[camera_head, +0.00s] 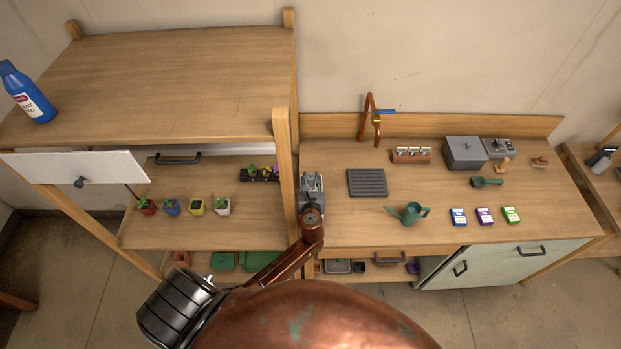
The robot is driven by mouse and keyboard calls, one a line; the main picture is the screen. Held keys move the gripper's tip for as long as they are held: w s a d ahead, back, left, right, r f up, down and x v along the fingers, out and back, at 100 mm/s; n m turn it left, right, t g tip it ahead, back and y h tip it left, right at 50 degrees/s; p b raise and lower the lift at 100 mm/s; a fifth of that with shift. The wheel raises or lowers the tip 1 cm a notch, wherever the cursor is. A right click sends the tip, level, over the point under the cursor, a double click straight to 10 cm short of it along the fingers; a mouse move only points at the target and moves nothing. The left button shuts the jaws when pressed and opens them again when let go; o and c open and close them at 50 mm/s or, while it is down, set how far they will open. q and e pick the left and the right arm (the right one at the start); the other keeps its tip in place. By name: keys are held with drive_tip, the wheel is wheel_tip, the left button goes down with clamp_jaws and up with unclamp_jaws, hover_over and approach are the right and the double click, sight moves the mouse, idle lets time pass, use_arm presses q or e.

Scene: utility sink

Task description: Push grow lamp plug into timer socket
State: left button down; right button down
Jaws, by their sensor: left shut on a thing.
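My left gripper (312,180) is at the left end of the sink counter, right beside the wooden post of the shelf unit. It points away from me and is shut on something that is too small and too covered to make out. My copper-coloured left arm reaches up to it from below. I cannot pick out the grow lamp plug or its cord. A grey device with small round parts on top (499,148) stands at the back right of the counter; I cannot tell whether it is the timer. My right gripper is not in view.
The wooden post (283,165) stands close on the gripper's left. A dark drain rack (367,182), a green watering can (409,213), a copper tap (368,118), a grey box (464,153) and seed packets (484,216) occupy the counter. Small potted plants (197,207) stand on the left shelf.

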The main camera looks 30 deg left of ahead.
use_arm(q)
drive_tip(key=shift+p, duration=0.55)
idle(0.7)
drive_tip(key=shift+f+b, duration=1.1)
drive_tip(key=shift+f, duration=0.35)
drive_tip(key=c, duration=1.5)
unclamp_jaws()
drive_tip(key=shift+c, duration=0.2)
drive_tip(key=v, duration=1.2)
drive_tip(key=shift+r, duration=0.15)
